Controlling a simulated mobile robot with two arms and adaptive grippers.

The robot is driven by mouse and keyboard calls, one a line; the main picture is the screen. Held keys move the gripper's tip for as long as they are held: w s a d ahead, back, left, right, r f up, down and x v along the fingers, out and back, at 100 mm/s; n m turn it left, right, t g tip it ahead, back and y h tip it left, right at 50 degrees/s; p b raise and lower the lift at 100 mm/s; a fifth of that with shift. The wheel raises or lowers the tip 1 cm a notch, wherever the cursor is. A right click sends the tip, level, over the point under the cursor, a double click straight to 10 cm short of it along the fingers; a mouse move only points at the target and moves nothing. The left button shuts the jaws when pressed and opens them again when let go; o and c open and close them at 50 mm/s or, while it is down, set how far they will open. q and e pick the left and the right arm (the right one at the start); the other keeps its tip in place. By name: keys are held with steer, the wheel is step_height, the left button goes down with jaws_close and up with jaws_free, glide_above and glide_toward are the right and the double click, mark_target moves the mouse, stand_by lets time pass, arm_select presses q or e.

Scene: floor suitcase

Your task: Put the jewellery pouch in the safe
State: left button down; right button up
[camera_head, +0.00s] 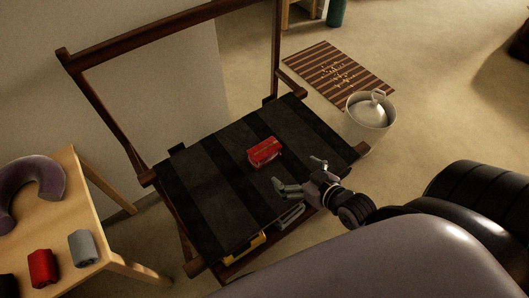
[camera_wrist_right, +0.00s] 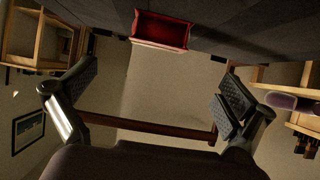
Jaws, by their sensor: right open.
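A small red box-like item (camera_head: 264,151), which may be the jewellery pouch, lies on the dark striped top of a wooden folding rack (camera_head: 215,185). It also shows at the top of the right wrist view (camera_wrist_right: 160,30), beyond the fingertips. My right gripper (camera_head: 298,173) is open and empty, just to the right and front of the red item, apart from it. Its two spread fingers also show in the right wrist view (camera_wrist_right: 155,92). I cannot make out a safe in either view. My left gripper is not in view.
A wooden bench (camera_head: 75,190) at the left holds a purple neck pillow (camera_head: 48,178), a red roll (camera_head: 42,267) and a grey roll (camera_head: 83,248). The rack top around the red item is clear.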

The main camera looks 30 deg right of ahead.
steer(key=b, duration=0.2)
glide_toward(265, 152)
steer(key=w+f, duration=0.4)
steer(key=shift+w, duration=0.1)
steer(key=b+x, duration=0.1)
steer(key=x, duration=0.4)
steer(key=shift+w+f, duration=0.1)
steer(key=shift+w, duration=0.15)
steer(key=shift+w+f+b, duration=0.15)
steer(key=shift+w+b, duration=0.15)
steer(key=shift+w, duration=0.15)
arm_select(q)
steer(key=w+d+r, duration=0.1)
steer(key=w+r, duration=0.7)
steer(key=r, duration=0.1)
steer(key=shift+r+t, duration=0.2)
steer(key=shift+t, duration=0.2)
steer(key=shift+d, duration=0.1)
arm_select(e)
steer(key=shift+c, duration=0.2)
steer(key=c, duration=1)
